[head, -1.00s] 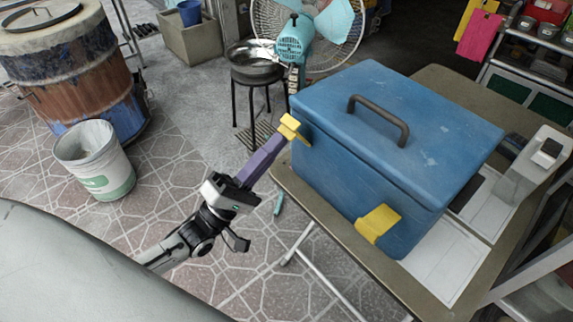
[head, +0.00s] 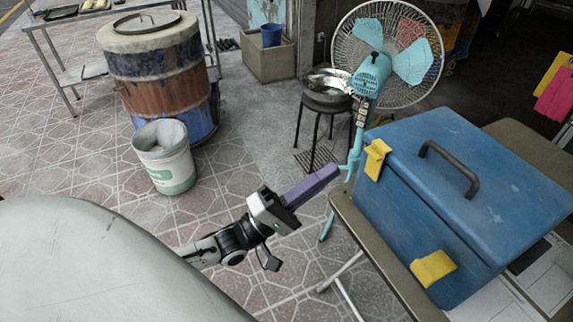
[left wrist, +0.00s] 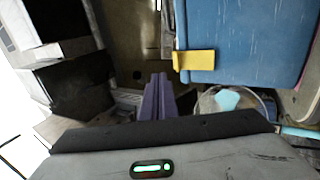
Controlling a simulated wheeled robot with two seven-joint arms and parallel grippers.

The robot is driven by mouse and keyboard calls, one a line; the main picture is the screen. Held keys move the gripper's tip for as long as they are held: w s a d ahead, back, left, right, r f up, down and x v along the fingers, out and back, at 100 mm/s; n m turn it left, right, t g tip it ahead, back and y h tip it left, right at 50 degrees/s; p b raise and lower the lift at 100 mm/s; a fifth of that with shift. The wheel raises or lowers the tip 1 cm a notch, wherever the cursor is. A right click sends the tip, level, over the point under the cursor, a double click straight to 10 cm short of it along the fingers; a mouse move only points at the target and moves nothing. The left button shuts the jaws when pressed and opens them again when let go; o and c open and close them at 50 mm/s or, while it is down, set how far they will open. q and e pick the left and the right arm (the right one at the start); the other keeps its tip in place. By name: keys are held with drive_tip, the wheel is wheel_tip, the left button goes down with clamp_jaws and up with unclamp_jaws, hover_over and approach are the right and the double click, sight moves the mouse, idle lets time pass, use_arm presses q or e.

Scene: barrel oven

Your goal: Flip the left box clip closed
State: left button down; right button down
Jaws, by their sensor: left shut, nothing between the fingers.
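The blue box (head: 470,160) with a dark handle stands on the table at the right. Its left clip (head: 376,159) is yellow and sits at the left end of the front, at the lid edge. It looks tipped downward; whether it lies flat cannot be told. It also shows in the left wrist view (left wrist: 194,60). The other yellow clip (head: 433,268) sits nearer on the same front. My left gripper (head: 334,171), with purple fingers, is shut and empty, apart from the left clip and to its left. The fingers also show in the left wrist view (left wrist: 160,78). My right gripper is not in view.
The table edge (head: 385,270) runs just in front of the box. A turquoise fan (head: 375,75) and a stool with a metal bowl (head: 328,88) stand behind my gripper. A white bucket (head: 165,158) and a barrel oven (head: 158,75) stand left on the tiled floor.

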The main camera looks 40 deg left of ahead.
use_arm(q)
drive_tip(key=s+a, duration=0.3)
drive_tip(key=s, duration=0.4)
drive_tip(key=shift+s+a, duration=0.3)
drive_tip(key=shift+a, duration=0.1)
drive_tip(key=shift+d+f, duration=0.1)
drive_tip(key=shift+f, duration=0.1)
drive_tip(key=s+d+f+m+g+y, duration=0.1)
drive_tip(key=d+f+m+g+y, duration=0.25)
drive_tip(key=f, duration=0.55)
drive_tip(key=s+d+f+m+g+y, duration=0.1)
drive_tip(key=d+f+m+g+y, duration=0.2)
drive_tip(key=f, duration=0.5)
drive_tip(key=s+d+f+m+g+y, duration=0.1)
drive_tip(key=s+d+f+m+g, duration=0.2)
drive_tip(key=f, duration=0.9)
drive_tip(key=s+m+g, duration=0.3)
drive_tip(key=s+m, duration=0.2)
drive_tip(key=shift+y, duration=0.25)
